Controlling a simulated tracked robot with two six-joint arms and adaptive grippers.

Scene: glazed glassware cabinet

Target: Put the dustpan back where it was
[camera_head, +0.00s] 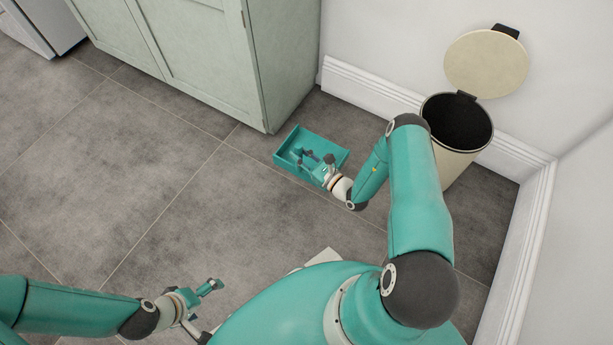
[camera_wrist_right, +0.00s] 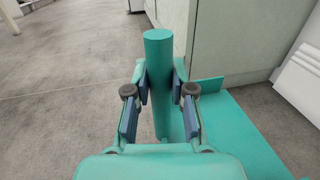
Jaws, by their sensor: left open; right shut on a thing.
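The teal dustpan (camera_head: 288,159) is at the floor beside the green cabinet's corner in the head view. In the right wrist view its flat pan (camera_wrist_right: 238,130) shows at the right and its round upright handle (camera_wrist_right: 158,50) stands between the fingers. My right gripper (camera_head: 318,161) is shut on that handle; its fingers also show in the right wrist view (camera_wrist_right: 159,88). Whether the pan touches the floor, I cannot tell. My left gripper (camera_head: 212,296) is open and empty over the floor at the lower left of the head view.
A cream pedal bin (camera_head: 455,164) with its lid (camera_head: 486,64) up stands by the wall, right of the dustpan. The green cabinet (camera_head: 215,60) is behind the dustpan. White skirting (camera_head: 370,88) runs along the wall. The grey tiled floor (camera_head: 130,180) at left is clear.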

